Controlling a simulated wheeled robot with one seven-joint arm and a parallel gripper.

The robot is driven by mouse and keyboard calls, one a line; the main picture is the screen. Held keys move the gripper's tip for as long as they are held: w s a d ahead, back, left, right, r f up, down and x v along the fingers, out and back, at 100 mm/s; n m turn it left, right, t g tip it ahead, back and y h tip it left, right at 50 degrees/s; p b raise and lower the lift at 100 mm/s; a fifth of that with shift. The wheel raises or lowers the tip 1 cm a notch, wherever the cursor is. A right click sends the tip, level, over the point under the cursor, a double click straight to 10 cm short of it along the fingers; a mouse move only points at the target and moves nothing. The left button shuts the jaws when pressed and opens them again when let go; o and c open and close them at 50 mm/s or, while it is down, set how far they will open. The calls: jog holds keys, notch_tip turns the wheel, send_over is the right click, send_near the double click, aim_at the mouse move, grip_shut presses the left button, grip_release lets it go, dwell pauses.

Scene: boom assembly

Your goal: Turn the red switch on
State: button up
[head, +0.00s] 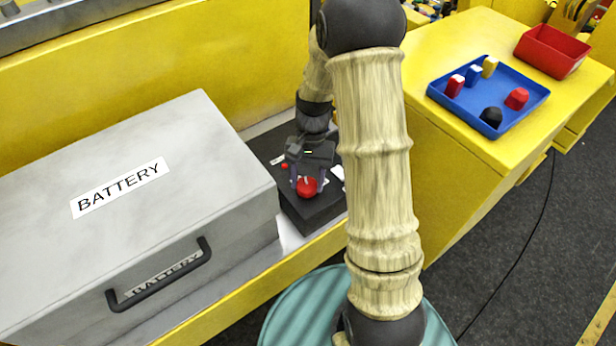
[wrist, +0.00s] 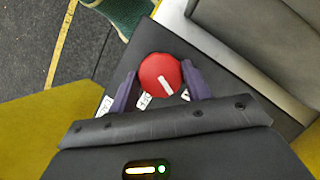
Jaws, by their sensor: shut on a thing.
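The red switch (head: 307,187) is a round red knob on top of a black box (head: 317,213), between the grey battery case and the yellow bench. My gripper (head: 306,182) points down over the box. Its two purple fingers (wrist: 160,88) stand on either side of the knob, shut on it.
A large grey case marked BATTERY (head: 150,200) stands close on the left. A yellow bench (head: 440,150) on the right holds a blue tray (head: 520,84) with several coloured pieces and a red bin (head: 552,50). A small red spot (head: 284,166) shows on the black box.

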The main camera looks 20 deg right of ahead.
jog(key=shift+w+a+r+n+h, duration=0.1)
jog(key=shift+n+h, duration=0.35)
jog(key=shift+n, duration=0.8)
jog(key=shift+w+a+n+h, duration=0.1)
jog(key=shift+n+h, duration=0.35)
jog(key=shift+n, duration=0.8)
jog(key=shift+s+d, duration=0.1)
jog(key=o, duration=1)
jog(key=shift+s, duration=0.1)
jog(key=shift+c, duration=0.2)
jog(key=shift+w+r, duration=0.2)
jog(key=shift+w, duration=0.05)
jog(key=b+v, duration=0.3)
jog(key=v, duration=1.3)
jog(key=shift+w+r, duration=0.3)
jog(key=shift+w, duration=0.05)
jog(key=shift+f, duration=0.1)
